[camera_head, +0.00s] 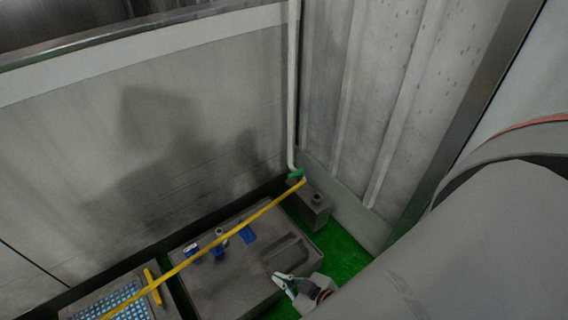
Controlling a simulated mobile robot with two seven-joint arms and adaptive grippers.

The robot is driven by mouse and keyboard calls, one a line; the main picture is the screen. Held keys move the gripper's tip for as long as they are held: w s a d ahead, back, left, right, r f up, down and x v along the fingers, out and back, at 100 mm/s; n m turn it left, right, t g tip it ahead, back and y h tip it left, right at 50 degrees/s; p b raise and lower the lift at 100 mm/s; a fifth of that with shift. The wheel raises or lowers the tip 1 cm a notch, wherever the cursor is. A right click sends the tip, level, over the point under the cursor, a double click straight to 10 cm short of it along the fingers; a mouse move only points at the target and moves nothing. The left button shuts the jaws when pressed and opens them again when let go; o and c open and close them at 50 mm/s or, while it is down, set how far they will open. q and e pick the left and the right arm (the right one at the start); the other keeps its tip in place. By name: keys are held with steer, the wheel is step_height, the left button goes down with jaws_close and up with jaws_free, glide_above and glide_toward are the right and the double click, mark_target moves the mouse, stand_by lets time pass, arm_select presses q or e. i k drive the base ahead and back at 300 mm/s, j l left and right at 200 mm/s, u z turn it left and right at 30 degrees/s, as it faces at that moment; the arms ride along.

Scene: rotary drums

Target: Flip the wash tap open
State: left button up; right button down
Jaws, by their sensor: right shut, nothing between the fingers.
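A small green lever (295,173) sits at the foot of a thin white pipe (292,90) in the corner; it looks like the wash tap, but it is too small to read its position surely. A blue fitting (217,249) stands on a grey box (222,286), and I cannot tell whether it is a tap too. My right gripper (279,277) is shut and empty over the right front part of the grey box, below and well apart from the green lever. My left gripper is not in view.
A long yellow bar (240,225) runs diagonally above the grey box towards the pipe's foot. A small grey block (309,206) stands beside the pipe's foot. A blue grid tray (125,302) is at lower left. Green floor (345,256) shows at right, below the metal walls.

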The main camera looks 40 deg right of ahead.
mark_target(300, 172)
steer(key=i+l, duration=0.1)
steer(key=l, duration=0.45)
steer(key=i+l+u, duration=0.1)
steer(key=l, duration=0.4)
steer(key=i+l, duration=0.1)
steer(key=l, duration=0.45)
steer(key=u, duration=0.05)
